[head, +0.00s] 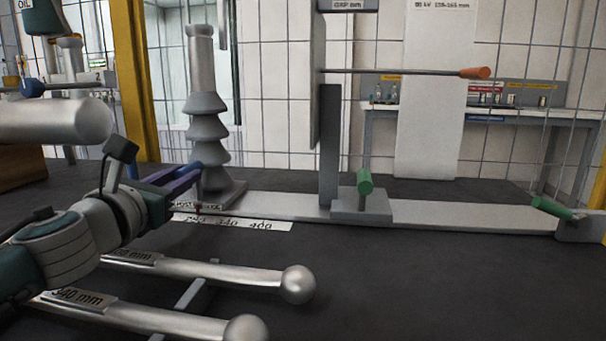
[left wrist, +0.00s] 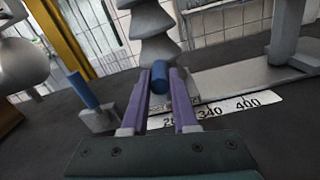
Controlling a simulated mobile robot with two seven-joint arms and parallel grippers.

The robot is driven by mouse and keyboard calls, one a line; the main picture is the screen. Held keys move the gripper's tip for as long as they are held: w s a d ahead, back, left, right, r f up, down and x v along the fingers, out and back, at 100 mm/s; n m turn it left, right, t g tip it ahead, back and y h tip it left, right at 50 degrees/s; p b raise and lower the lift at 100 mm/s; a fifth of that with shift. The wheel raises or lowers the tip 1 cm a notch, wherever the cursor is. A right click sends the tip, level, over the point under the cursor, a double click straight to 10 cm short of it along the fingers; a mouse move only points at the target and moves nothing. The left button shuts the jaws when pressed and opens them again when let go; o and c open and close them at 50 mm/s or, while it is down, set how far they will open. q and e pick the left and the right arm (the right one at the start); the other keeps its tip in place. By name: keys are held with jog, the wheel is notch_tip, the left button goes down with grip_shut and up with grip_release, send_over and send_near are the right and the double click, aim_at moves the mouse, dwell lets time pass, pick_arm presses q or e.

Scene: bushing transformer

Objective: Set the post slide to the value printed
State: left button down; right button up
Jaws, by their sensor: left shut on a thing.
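My left gripper (head: 190,172) has purple fingers at the foot of the grey ribbed bushing post (head: 203,105). In the left wrist view its fingers (left wrist: 160,85) are on either side of a blue handle (left wrist: 160,77), and it is shut on that handle. The post (left wrist: 155,30) stands upright behind the handle. A white scale strip (head: 240,223) with printed figures, including 340 and 400, lies along the grey rail (head: 440,212); its left end is partly hidden by the gripper. A white sheet (head: 433,110) is printed with a kV value and a mm range, small to read. My right gripper is not in view.
A grey upright with a green handle (head: 365,182) stands on the rail. A rod with an orange grip (head: 475,73) sticks out above it. Another green handle (head: 552,208) is at the rail's right end. Two ball-ended rods (head: 298,284) lie in front. Another blue handle (left wrist: 83,90) stands left.

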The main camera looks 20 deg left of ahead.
pick_arm(q)
jog(key=shift+a, duration=0.15)
jog(key=c, duration=0.7)
grip_release()
jog(key=shift+s, duration=0.1)
jog(key=v, duration=1)
jog(key=shift+p, duration=0.4)
